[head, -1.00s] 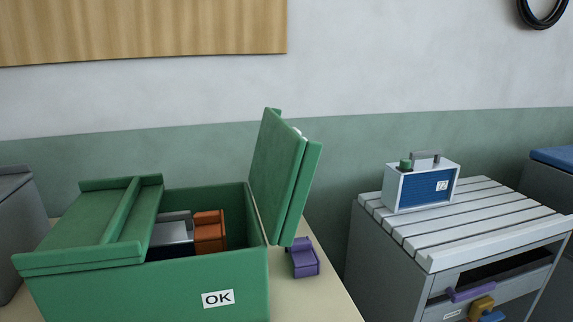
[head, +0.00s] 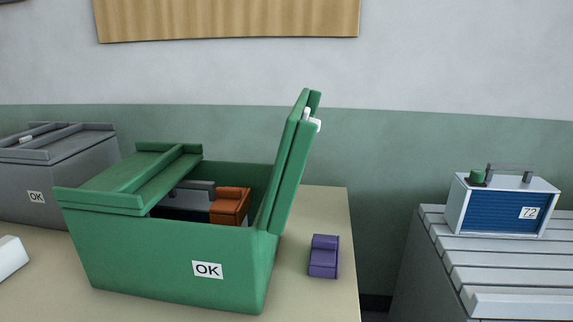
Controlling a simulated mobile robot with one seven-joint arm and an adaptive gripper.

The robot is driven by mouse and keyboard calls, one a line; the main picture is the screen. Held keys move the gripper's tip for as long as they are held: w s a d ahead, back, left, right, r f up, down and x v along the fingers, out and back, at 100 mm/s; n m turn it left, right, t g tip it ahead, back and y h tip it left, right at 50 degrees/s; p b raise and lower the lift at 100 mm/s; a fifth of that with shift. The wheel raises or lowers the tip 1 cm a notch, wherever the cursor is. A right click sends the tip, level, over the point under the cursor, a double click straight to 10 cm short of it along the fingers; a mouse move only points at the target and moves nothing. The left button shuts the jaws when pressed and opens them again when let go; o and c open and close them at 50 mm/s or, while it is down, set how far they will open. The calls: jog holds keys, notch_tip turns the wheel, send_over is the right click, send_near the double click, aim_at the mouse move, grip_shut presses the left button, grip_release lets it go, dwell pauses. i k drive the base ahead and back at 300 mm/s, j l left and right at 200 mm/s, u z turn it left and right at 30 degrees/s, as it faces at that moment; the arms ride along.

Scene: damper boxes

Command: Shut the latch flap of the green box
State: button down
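The green box (head: 150,265) stands on the table in the head view, with an OK label on its front. Its left flap (head: 140,180) lies flat over the left part of the opening. Its right flap (head: 290,165) stands up, tilted slightly outward to the right, with a small white piece (head: 311,120) near its top. I cannot tell from the picture which flap is the latch flap. Inside the open part are an orange block (head: 230,205) and a grey and dark object (head: 187,200). My gripper is not in view.
A purple block (head: 324,256) lies on the beige table (head: 330,205) right of the box. A grey box (head: 60,170) stands behind left, and a white object (head: 10,256) lies at the left edge. A blue-and-white case (head: 505,208) sits on the slatted grey cabinet (head: 470,260) at right.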

aim_at(298, 136)
jog(key=k+l+u, duration=0.1)
jog(key=l, duration=0.2)
jog(key=k+l, duration=0.1)
jog(key=l, duration=0.15)
jog(key=k, duration=0.5)
jog(key=i+l+z, duration=0.2)
jog(key=l+z, duration=0.2)
jog(key=l, duration=0.15)
